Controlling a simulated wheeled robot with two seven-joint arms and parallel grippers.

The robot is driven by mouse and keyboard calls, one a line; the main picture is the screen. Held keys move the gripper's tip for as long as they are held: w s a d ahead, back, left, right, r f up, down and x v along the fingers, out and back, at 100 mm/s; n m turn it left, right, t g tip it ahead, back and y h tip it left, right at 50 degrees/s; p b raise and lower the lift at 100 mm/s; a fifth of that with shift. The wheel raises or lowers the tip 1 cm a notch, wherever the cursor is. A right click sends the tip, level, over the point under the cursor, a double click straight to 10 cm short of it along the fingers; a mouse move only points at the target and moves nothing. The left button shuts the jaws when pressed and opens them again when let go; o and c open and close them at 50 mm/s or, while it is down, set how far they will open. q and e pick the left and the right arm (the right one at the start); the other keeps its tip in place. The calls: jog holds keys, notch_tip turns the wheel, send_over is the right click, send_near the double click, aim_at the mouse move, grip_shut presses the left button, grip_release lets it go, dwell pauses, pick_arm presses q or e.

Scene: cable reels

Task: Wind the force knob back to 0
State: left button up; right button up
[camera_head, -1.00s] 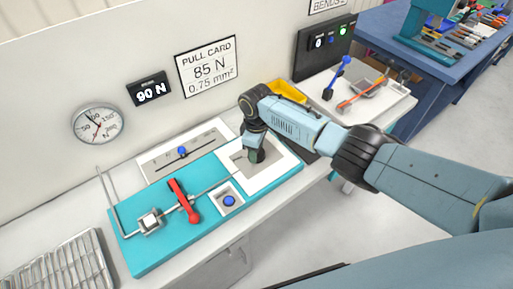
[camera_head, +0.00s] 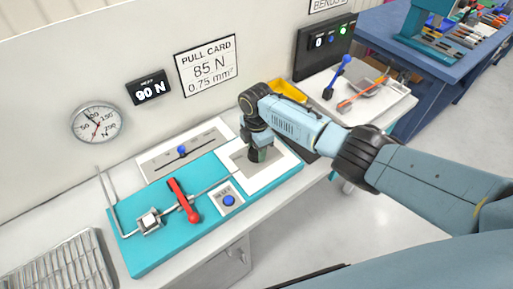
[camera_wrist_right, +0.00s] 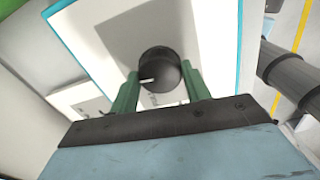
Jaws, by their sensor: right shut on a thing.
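The force knob (camera_wrist_right: 160,70) is a dark round knob with a white pointer line, seen in the right wrist view on a white plate (camera_wrist_right: 110,30). My right gripper (camera_wrist_right: 160,88) has its green fingers on either side of the knob and is shut on it. In the head view my right gripper (camera_head: 258,158) points down over the white plate (camera_head: 283,164) and hides the knob. The round dial gauge (camera_head: 97,122) on the wall has a needle over a numbered scale in N. My left gripper is not in view.
A teal pull-test base (camera_head: 160,255) carries a red lever (camera_head: 184,200), a metal clamp (camera_head: 150,221) and a blue button (camera_head: 229,200). A slider panel (camera_head: 160,163) lies behind. A display (camera_head: 150,88) reads 90 N; a card (camera_head: 208,66) reads 85 N.

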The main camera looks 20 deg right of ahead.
aim_at(256, 151)
jog(key=shift+r+n, duration=0.1)
jog(key=shift+n, duration=0.4)
jog(key=o, duration=1)
notch_tip(256, 151, up, 13)
jog(key=shift+r, duration=0.15)
dwell(0.4)
